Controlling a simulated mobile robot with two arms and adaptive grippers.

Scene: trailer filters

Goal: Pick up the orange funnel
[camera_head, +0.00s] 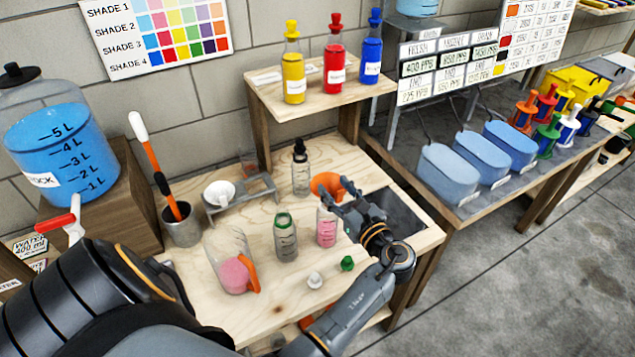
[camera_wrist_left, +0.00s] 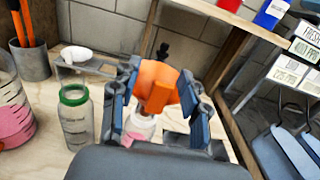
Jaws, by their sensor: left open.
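The orange funnel (camera_head: 325,184) sits in the mouth of a clear bottle (camera_head: 326,228) with pink liquid on the wooden table. In the left wrist view the funnel (camera_wrist_left: 157,76) shows between the two fingers, wide end up. My left gripper (camera_head: 341,199) is open and close to the funnel, with a finger on each side of it. I cannot tell if the fingers touch it. My right gripper is not in view.
A green-ringed bottle (camera_head: 285,238) stands left of the pink bottle, and a dropper bottle (camera_head: 300,172) behind it. A pitcher (camera_head: 228,262) with pink liquid is further left. White and green caps (camera_head: 347,263) lie in front. A raised shelf (camera_head: 316,97) is behind.

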